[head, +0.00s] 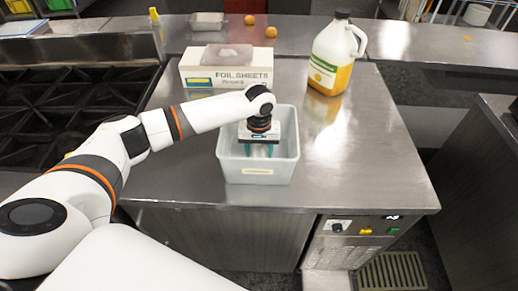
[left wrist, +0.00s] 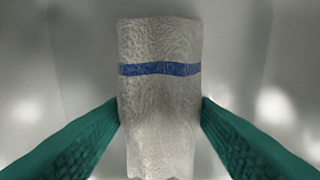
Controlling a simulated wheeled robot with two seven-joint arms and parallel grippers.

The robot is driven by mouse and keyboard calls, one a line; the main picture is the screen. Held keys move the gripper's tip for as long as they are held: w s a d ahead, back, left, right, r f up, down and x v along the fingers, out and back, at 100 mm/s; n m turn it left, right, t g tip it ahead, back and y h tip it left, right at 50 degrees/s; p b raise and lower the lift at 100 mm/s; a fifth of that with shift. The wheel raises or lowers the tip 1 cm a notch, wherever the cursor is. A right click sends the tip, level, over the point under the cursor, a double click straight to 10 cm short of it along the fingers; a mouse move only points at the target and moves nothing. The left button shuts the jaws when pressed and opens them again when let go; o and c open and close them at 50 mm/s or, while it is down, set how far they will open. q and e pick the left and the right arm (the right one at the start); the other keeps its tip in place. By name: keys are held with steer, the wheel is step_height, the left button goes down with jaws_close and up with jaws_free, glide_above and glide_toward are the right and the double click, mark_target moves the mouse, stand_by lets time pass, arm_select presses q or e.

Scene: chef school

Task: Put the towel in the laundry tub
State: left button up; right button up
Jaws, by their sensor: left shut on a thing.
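The laundry tub (head: 258,172) is a pale grey open tub standing on the steel counter. My left gripper (head: 260,149) reaches down into the tub from above, its teal fingers inside the walls. In the left wrist view the left gripper (left wrist: 160,112) is shut on the towel (left wrist: 160,100), a whitish rough cloth with one blue stripe, with a finger against each side. Pale grey tub surface fills the background there. In the head view the towel is mostly hidden behind the gripper and tub wall. My right gripper is not in view.
A foil sheet box (head: 228,72) stands just behind the tub. A jug with yellow liquid (head: 336,55) stands at the back right. A black stove (head: 70,110) is at the left. The counter right of the tub is clear.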

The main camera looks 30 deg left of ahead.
mark_target(259, 150)
arm_select(q)
steer(key=shift+f, duration=0.1)
steer(key=o, duration=0.9)
steer(key=shift+r+b, duration=1.1)
steer(key=shift+r, duration=5.05)
